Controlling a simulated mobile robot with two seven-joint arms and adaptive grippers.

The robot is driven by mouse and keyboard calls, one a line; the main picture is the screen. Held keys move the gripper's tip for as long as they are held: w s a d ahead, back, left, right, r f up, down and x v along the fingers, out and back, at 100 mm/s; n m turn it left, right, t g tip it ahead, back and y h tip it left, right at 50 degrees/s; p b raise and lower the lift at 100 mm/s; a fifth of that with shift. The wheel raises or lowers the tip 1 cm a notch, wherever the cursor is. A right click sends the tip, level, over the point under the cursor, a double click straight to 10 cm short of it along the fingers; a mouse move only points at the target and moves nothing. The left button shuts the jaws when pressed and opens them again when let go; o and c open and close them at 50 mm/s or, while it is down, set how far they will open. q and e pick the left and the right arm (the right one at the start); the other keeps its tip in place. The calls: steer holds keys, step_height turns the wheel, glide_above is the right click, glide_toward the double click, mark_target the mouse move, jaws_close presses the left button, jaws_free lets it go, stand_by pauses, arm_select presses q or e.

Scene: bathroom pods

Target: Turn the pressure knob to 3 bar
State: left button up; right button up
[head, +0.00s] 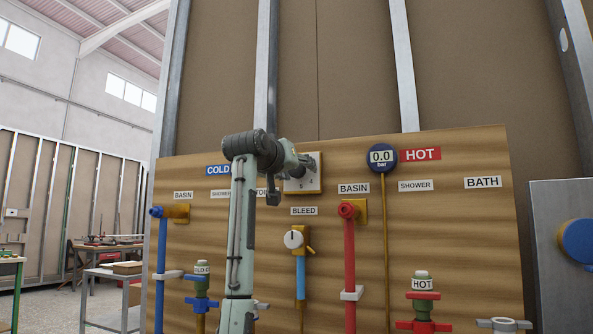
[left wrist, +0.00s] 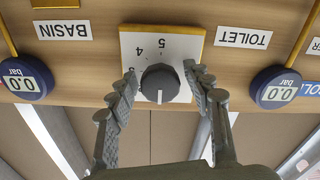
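The pressure knob (left wrist: 160,83) is dark and round, on a white dial plate (left wrist: 185,45) with a yellow edge. The wrist picture is upside down; it shows 4 and 5 on the plate, and other marks are partly hidden by a finger. The knob's white line points to the picture's bottom, away from 4 and 5. My left gripper (left wrist: 160,85) is open, one finger on each side of the knob; I cannot tell whether they touch it. In the head view the gripper (head: 300,170) covers most of the plate (head: 317,184). My right gripper is not in view.
A gauge (head: 381,158) by the HOT label reads 0.0 bar. Two gauges in the wrist view, left (left wrist: 22,80) and right (left wrist: 276,88), also read 0.0. Below are a bleed valve (head: 293,239), a red pipe (head: 349,260) and a blue pipe (head: 157,260).

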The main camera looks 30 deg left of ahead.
arm_select(q)
steer(key=c, duration=0.9)
steer(key=shift+m, duration=0.3)
steer(key=m, duration=0.3)
steer(key=shift+m, duration=0.3)
steer(key=m, duration=0.5)
steer(key=shift+a, duration=0.1)
steer(key=m, duration=0.4)
steer(key=shift+m, duration=2.4)
